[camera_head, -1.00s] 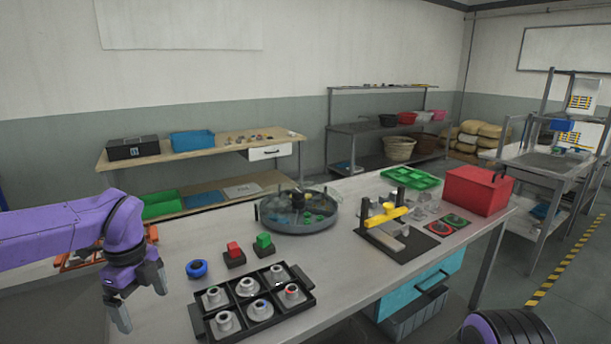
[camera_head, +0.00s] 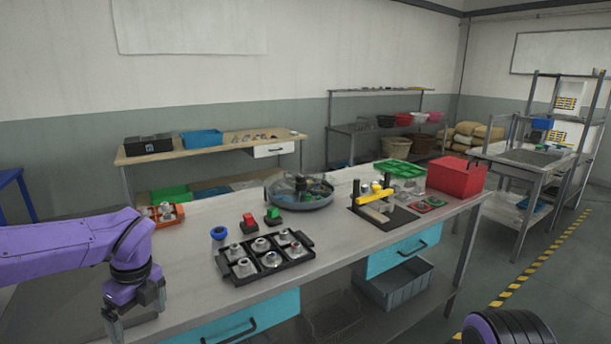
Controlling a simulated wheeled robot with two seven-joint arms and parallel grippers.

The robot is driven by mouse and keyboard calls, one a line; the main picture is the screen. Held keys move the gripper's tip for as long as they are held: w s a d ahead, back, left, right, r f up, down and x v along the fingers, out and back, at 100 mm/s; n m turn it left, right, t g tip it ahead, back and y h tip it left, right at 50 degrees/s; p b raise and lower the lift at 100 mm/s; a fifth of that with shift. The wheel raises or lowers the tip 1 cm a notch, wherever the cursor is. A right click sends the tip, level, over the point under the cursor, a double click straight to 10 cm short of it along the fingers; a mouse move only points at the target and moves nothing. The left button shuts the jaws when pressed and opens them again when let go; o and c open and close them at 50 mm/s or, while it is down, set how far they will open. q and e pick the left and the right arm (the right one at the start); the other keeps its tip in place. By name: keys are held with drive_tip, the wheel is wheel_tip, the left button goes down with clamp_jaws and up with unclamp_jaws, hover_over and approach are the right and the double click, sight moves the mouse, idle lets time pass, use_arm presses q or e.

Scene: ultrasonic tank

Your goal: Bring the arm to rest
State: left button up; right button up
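My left arm comes in from the left. Its gripper (camera_head: 137,315) points down at the near left edge of the workbench (camera_head: 190,290), with its fingers apart and nothing seen between them. The black tray (camera_head: 262,277) with several metal flanged parts lies to the right of it, apart from it. Of my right arm, only a purple and black rounded part shows at the bottom right; its gripper is not in view.
A round grey tank (camera_head: 300,191), a yellow-barred fixture (camera_head: 380,206), a green tray (camera_head: 400,169) and a red box (camera_head: 456,177) stand further back. Red (camera_head: 249,222) and green (camera_head: 272,216) buttons and a blue ring (camera_head: 219,233) lie behind the black tray.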

use_arm(q)
drive_tip(key=s+a+f+m+t+y, duration=0.15)
drive_tip(key=s+f+m+y, duration=0.25)
drive_tip(key=f+m, duration=0.6)
drive_tip(key=s+a+f+m+t+y, duration=0.1)
drive_tip(key=s+a+f+m+y, duration=0.25)
drive_tip(key=f+m, duration=0.6)
drive_tip(key=s+d+f+m+h, duration=0.2)
drive_tip(key=s+f+m, duration=0.2)
drive_tip(key=s+m, duration=0.3)
drive_tip(key=s+d+f+m+h, duration=0.1)
drive_tip(key=s+d+f+m, duration=0.2)
drive_tip(key=s+f+m, duration=0.2)
drive_tip(key=s+d+f+m+t+h, duration=0.1)
drive_tip(key=s+d+f+m+h, duration=0.1)
drive_tip(key=s+m, duration=0.7)
wheel_tip(320, 180, down, 2)
drive_tip(key=shift+s+d+f+m+h, duration=0.35)
drive_tip(key=shift+d+m, duration=0.3)
drive_tip(key=shift+m, duration=0.6)
